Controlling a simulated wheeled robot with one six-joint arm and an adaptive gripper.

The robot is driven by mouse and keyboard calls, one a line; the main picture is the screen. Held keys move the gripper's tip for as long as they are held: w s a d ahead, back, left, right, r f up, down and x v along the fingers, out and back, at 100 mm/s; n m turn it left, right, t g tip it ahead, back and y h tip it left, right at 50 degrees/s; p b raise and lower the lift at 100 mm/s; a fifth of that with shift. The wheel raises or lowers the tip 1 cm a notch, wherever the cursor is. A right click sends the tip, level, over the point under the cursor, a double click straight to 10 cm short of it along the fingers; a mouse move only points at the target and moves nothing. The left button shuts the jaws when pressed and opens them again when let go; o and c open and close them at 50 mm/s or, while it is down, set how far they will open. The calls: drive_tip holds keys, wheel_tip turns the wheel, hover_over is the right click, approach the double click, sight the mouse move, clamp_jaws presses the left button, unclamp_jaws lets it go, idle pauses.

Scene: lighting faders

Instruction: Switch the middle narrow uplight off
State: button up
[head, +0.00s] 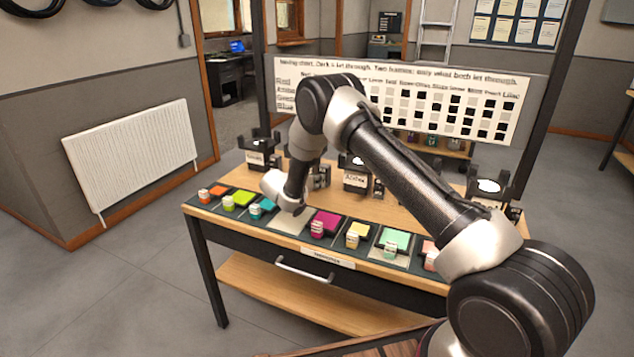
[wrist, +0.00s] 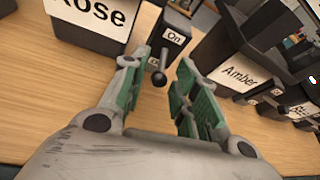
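In the wrist view, a dark switch box (wrist: 176,32) with an "On" label stands between a lamp housing labelled Rose (wrist: 97,18) and one labelled Amber (wrist: 240,72). My gripper is open, with one green-padded finger on each side of the lever; contact is not clear. The Amber lamp (head: 355,178) also shows in the head view, where my arm hides the gripper. I cannot tell which lamp is the middle narrow uplight.
Other lamps stand at the left (head: 258,153) and right (head: 488,187) of the wooden bench. Coloured filter tiles (head: 325,222) with small labelled blocks line its front edge. A chart board (head: 470,105) stands behind. Another switch (wrist: 272,88) is close beside Amber.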

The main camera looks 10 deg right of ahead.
drive_tip(key=shift+w+d+f, duration=0.2)
drive_tip(key=shift+w+d, duration=0.2)
drive_tip(key=shift+c, duration=0.5)
clamp_jaws()
drive_tip(key=shift+f+t+h, duration=0.3)
drive_tip(key=shift+f, duration=0.05)
drive_tip(key=shift+f+t+h, duration=0.1)
drive_tip(key=shift+t+h, duration=0.2)
